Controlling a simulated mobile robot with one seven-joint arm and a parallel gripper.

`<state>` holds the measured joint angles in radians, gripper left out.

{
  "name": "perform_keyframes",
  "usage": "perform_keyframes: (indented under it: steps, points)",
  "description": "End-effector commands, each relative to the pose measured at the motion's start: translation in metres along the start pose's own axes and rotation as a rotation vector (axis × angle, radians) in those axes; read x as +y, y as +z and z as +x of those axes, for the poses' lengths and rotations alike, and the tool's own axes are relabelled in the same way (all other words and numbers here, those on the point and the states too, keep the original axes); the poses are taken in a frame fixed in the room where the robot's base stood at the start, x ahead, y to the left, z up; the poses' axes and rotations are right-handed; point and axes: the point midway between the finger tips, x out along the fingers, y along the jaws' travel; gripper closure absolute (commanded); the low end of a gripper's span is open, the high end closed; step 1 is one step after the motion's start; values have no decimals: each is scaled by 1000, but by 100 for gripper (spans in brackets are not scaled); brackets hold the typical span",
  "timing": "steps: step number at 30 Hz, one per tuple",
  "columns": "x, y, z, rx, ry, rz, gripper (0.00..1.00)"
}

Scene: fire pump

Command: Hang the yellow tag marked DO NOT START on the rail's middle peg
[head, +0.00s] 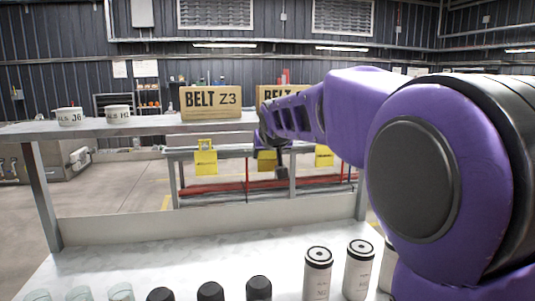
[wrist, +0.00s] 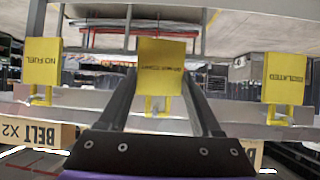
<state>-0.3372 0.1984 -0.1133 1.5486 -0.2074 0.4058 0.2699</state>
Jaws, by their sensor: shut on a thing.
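The yellow DO NOT START tag (wrist: 162,66) is between the fingers of my gripper (wrist: 161,82) in the wrist view, which looks upside down; its lettering is too blurred to read fully. My gripper is shut on it. Its yellow hook (wrist: 157,106) overlaps the rail (wrist: 225,107) in the picture; I cannot tell whether it is around the middle peg. In the head view the held tag (head: 267,161) is partly covered by my gripper (head: 272,150). The middle peg is hidden.
Yellow tags marked NO FUEL (wrist: 41,60) and ISOLATED (wrist: 286,77) hang on the rail either side of the held tag. Boxes marked BELT (head: 211,103) and white tubs (head: 69,116) stand on the shelf (head: 145,126). Bottles (head: 317,274) stand on the near bench.

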Motion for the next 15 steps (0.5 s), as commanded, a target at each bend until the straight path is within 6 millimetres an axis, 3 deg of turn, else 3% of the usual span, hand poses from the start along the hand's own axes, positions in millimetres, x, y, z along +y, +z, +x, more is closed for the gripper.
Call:
perform_keyframes:
  steps: [11,12,15]
  points:
    - [0,0,0,0,0,0,100]
    - [0,0,0,0,0,0,27]
    - [0,0,0,0,0,0,9]
